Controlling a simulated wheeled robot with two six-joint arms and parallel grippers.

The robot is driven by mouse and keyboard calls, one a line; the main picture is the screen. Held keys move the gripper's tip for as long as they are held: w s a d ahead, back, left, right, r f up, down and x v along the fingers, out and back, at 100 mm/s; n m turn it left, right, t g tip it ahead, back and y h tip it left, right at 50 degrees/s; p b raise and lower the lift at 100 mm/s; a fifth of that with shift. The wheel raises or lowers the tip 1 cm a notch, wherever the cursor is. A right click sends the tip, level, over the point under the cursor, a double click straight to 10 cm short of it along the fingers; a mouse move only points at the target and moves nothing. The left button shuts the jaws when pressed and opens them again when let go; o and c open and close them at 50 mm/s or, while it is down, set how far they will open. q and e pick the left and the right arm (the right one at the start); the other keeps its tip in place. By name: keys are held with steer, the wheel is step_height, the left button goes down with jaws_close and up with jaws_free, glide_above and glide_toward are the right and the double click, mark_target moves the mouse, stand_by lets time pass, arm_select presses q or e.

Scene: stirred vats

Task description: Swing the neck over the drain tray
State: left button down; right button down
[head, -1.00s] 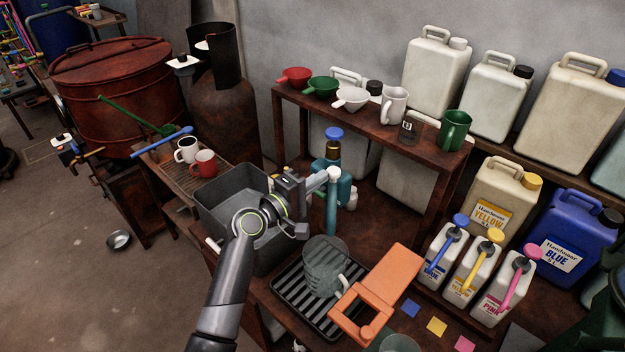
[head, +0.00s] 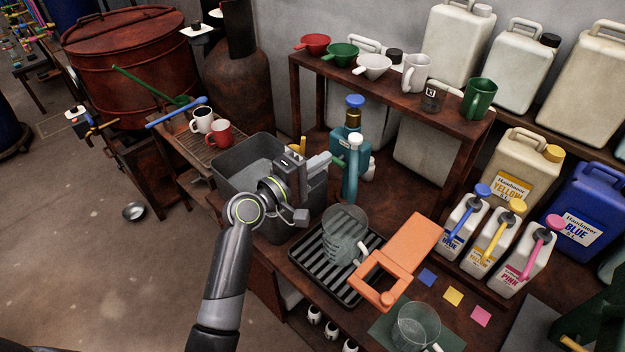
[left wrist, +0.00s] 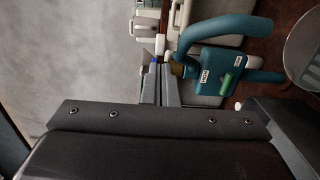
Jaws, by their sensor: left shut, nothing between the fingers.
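The teal dispenser with its swing neck (head: 350,178) stands behind the drain tray, a blue knob on top and a white cap in front. In the left wrist view the neck (left wrist: 222,32) arches above a teal block with a green lever (left wrist: 226,84). The black ribbed drain tray (head: 298,253) lies on the bench in front of it, with a clear jug (head: 345,240) on it. My left gripper (head: 325,160) is shut and empty, left of the neck. In the wrist view its fingers (left wrist: 158,68) are left of the block; contact cannot be told. My right gripper is not in view.
A grey basin (head: 232,160) lies under my left arm. An orange clamp-like piece (head: 412,243) sits right of the tray. Three small pump bottles (head: 497,235) stand farther right. A shelf (head: 390,100) with funnels and mugs rises behind.

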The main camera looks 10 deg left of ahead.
arm_select(q)
steer(key=s, duration=0.2)
steer(key=s+a+b, duration=0.1)
steer(key=s, duration=0.2)
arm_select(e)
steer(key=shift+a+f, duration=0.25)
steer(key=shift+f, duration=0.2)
arm_select(q)
steer(key=shift+a, duration=0.1)
